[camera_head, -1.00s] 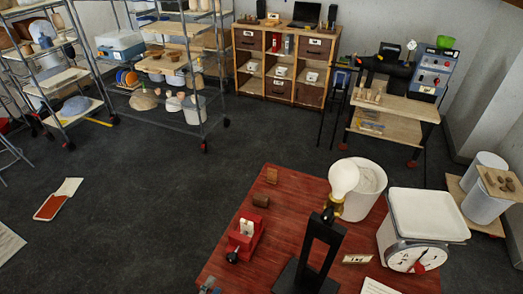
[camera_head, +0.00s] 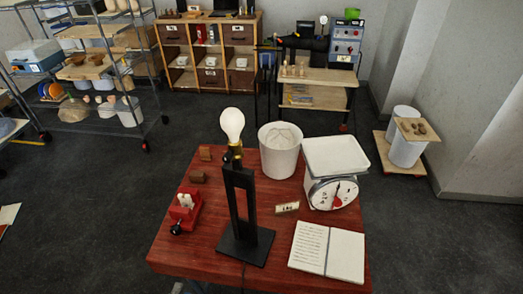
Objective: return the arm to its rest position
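The lamp stands on the red wooden table (camera_head: 215,255), with a black upright frame and base (camera_head: 240,215). A white bulb (camera_head: 232,124) sits upright at its top, above a brass-coloured socket (camera_head: 233,153). Neither of my grippers can be made out in the head view. A small greyish part shows at the bottom edge below the table, too little to identify.
Shelves (camera_head: 100,70) and a cabinet (camera_head: 208,50) stand behind. Dark floor between is clear.

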